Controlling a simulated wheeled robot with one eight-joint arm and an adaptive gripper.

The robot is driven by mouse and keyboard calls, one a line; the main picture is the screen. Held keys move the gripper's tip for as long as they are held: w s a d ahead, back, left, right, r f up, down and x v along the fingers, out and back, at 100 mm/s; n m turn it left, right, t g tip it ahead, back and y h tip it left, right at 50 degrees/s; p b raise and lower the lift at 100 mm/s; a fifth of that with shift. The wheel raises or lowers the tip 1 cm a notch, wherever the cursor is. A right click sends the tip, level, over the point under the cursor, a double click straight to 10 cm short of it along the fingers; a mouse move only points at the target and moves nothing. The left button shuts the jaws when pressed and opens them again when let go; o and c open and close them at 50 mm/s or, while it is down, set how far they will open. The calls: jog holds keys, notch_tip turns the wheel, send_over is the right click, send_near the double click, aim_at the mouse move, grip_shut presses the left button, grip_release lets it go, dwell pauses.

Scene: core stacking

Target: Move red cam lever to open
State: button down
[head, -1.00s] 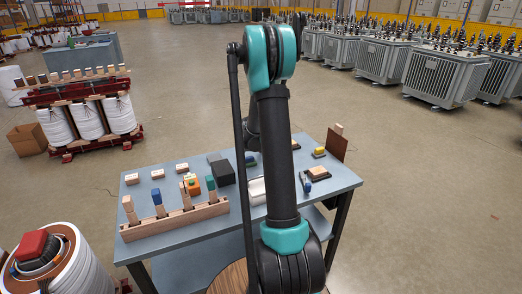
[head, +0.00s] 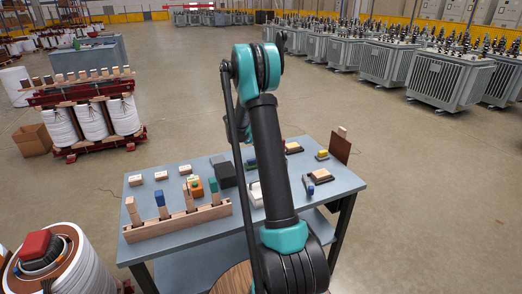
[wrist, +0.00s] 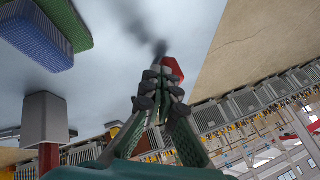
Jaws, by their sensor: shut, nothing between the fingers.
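In the wrist view my gripper (wrist: 160,84) is shut and empty, with its dark fingers together. A small red piece (wrist: 173,67) shows just beyond the fingertips, against the pale blue table surface. It may be the red cam lever, but its shape is mostly hidden by the fingers. I cannot tell whether the fingers touch it. In the head view the gripper and the red piece are hidden behind my arm.
In the wrist view a blue block (wrist: 30,32), a green block (wrist: 70,22) and a grey block (wrist: 45,118) stand to the left. In the head view the blue-grey table (head: 180,255) holds a wooden rack (head: 180,222), an orange block (head: 195,188) and a black block (head: 227,175).

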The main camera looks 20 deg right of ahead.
jog(key=w+m+g, duration=0.1)
jog(key=w+m, duration=0.1)
jog(key=w+d+m+g, duration=0.1)
jog(key=shift+w+m+h, duration=0.4)
jog(key=shift+w+d+m+g, duration=0.35)
jog(key=shift+w+m+g, duration=0.35)
jog(key=shift+m, duration=0.1)
jog(key=shift+w+d, duration=1.05)
jog(key=shift+w, duration=0.05)
